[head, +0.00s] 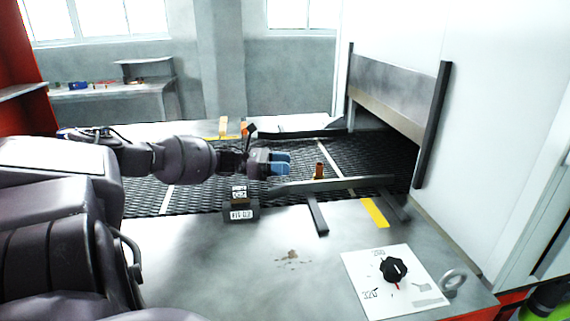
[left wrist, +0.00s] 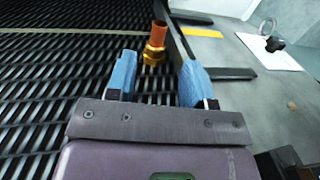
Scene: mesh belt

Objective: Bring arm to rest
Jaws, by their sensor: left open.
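My left arm reaches in from the left in the head view, with its gripper (head: 282,164) over the black mesh belt (head: 200,197). The left gripper also shows in the left wrist view (left wrist: 158,80), its two blue fingers apart with nothing held between them. A small copper and brass fitting (head: 319,171) stands on the belt just beyond the fingertips. In the left wrist view the fitting (left wrist: 155,46) lies ahead of the fingers, apart from them, beside a metal guide bar. My right gripper is not in view.
The metal guide bar (head: 335,185) runs along the belt's near side. A small block with number labels (head: 241,212) stands at the belt's near edge.

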